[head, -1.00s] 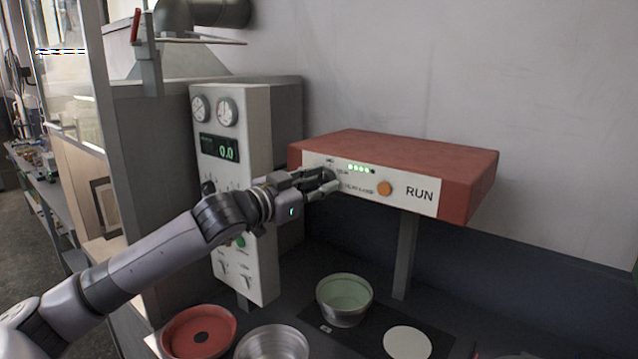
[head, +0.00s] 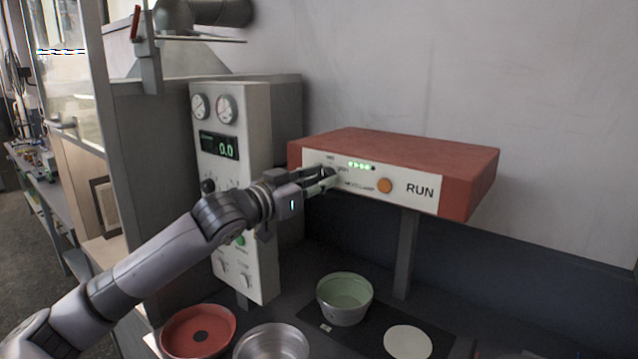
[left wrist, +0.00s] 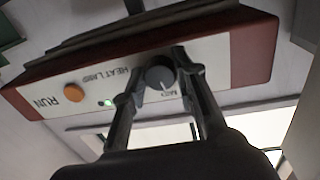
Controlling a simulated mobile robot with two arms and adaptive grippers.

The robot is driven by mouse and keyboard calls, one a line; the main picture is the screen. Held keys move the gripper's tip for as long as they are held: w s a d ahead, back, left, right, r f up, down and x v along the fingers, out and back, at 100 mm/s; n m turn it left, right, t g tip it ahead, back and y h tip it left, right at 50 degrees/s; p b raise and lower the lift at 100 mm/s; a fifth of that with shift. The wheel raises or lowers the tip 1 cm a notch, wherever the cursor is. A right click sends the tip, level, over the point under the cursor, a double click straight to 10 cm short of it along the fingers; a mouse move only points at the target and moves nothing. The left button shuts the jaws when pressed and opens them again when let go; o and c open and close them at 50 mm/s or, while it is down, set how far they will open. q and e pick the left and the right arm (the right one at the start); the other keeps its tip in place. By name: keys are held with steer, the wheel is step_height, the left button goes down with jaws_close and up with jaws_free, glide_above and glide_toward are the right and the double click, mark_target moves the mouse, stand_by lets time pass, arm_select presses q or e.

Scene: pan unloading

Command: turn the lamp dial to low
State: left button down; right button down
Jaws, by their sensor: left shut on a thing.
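In the left wrist view, which shows the panel upside down, the pointer line points toward the MED label. My left gripper (head: 326,179) is at the left end of the panel; it also shows in the left wrist view (left wrist: 155,82), its fingers on both sides of the dial. It is shut on the dial. In the head view the fingers hide most of the dial. My right gripper is not in view.
A grey control cabinet (head: 262,130) with gauges stands close to my left arm. A green bowl (head: 344,300), a red pan (head: 198,333) and a metal pan (head: 272,343) stand below.

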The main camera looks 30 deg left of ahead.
arm_select(q)
steer(key=n+p, duration=0.1)
steer(key=n, duration=0.4)
steer(key=n+p, duration=0.1)
steer(key=n, duration=0.3)
steer(key=shift+d+n+t+y, duration=0.15)
steer(key=shift+n+t+y, duration=0.15)
steer(key=shift+n, duration=0.1)
stand_by(0.4)
steer(key=c, duration=1.3)
jaws_free()
steer(key=shift+s, duration=0.1)
steer(key=shift+s, duration=0.1)
